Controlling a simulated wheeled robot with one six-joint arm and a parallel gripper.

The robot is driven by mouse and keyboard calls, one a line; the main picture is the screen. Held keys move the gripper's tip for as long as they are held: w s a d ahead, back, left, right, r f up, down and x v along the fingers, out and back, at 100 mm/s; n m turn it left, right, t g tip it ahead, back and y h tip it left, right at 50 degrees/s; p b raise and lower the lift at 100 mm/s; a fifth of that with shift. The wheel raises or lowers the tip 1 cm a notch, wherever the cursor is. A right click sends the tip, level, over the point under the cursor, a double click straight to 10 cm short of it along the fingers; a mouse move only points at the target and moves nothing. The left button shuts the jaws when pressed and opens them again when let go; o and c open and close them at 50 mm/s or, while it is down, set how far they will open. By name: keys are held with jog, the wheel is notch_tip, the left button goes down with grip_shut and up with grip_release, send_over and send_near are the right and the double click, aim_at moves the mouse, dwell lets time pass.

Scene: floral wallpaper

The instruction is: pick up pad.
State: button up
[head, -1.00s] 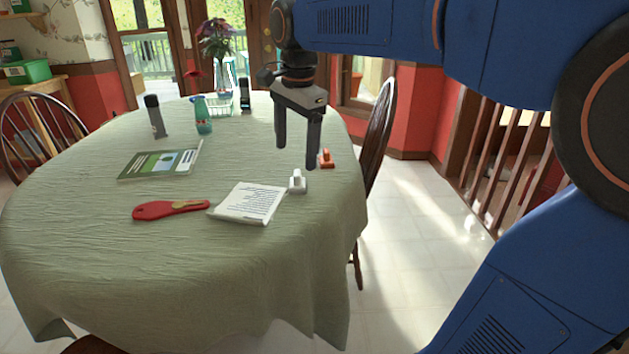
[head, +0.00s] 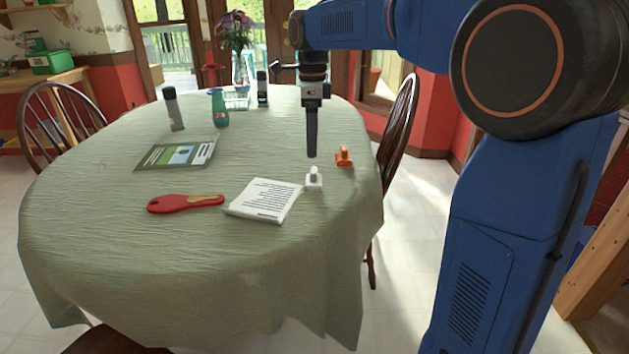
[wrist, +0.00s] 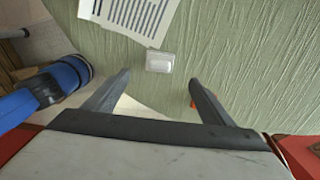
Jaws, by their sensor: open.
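The pad (head: 263,201), white with lines of dark print, lies flat on the green tablecloth near the right front of the table. In the wrist view the pad (wrist: 135,14) shows at the top, cut off by the frame edge. My gripper (head: 311,155) points down above the table, behind the pad and a white clip-like item. Its fingers overlap edge-on in the head view. In the wrist view the jaws (wrist: 158,80) are spread and empty, with the pad beyond the fingertips.
The small white item (head: 314,180) sits just right of the pad, an orange one (head: 344,157) farther right. A red-handled item (head: 186,203) and a green booklet (head: 176,153) lie left. Bottles (head: 219,108) stand at the back. A chair (head: 398,125) stands right of the table.

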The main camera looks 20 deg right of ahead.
aim_at(313, 169)
notch_tip(313, 169, down, 11)
jog(key=shift+d+f, duration=0.1)
jog(key=shift+f, duration=0.1)
dwell(0.5)
jog(key=shift+c, duration=0.7)
jog(key=c, duration=1.1)
notch_tip(313, 169, up, 10)
jog(key=shift+r, duration=0.1)
jog(key=shift+c, duration=0.2)
jog(key=shift+o, duration=1.2)
